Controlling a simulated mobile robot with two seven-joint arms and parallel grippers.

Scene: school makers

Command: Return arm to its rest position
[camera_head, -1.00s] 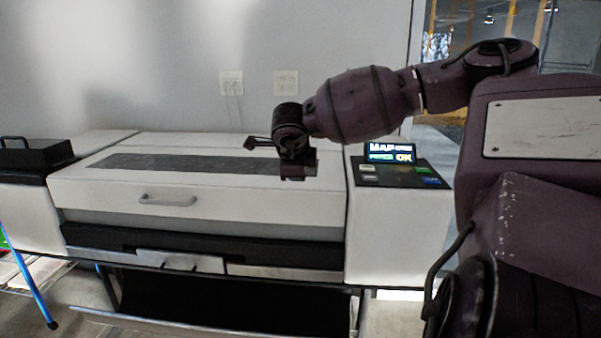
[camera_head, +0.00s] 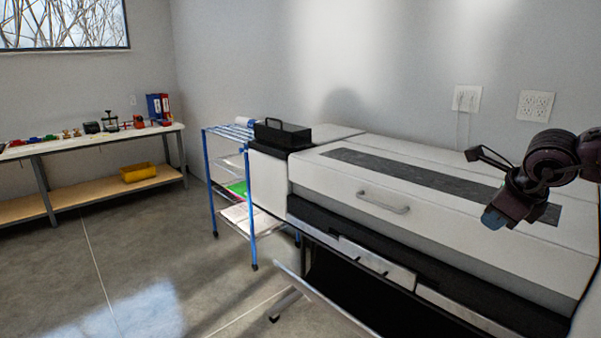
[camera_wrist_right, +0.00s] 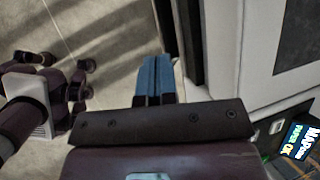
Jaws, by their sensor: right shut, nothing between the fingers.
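My right arm comes in from the right edge of the head view. Its dark purple gripper (camera_head: 494,217) with bluish fingertips hangs over the right part of the white machine's lid, pointing down. The gripper is shut and empty. In the right wrist view its two blue fingers (camera_wrist_right: 154,78) lie together, with floor beyond them and nothing between. Most of the right arm is outside the head view. My left gripper does not show in the head view.
The large white machine (camera_head: 333,182) has a lid handle (camera_head: 383,202) and open front bars below. Its lit display (camera_wrist_right: 296,140) shows in the right wrist view. A blue rack (camera_head: 252,215) stands left of it. A workbench (camera_head: 85,143) lines the far wall. The floor (camera_head: 140,250) between is clear.

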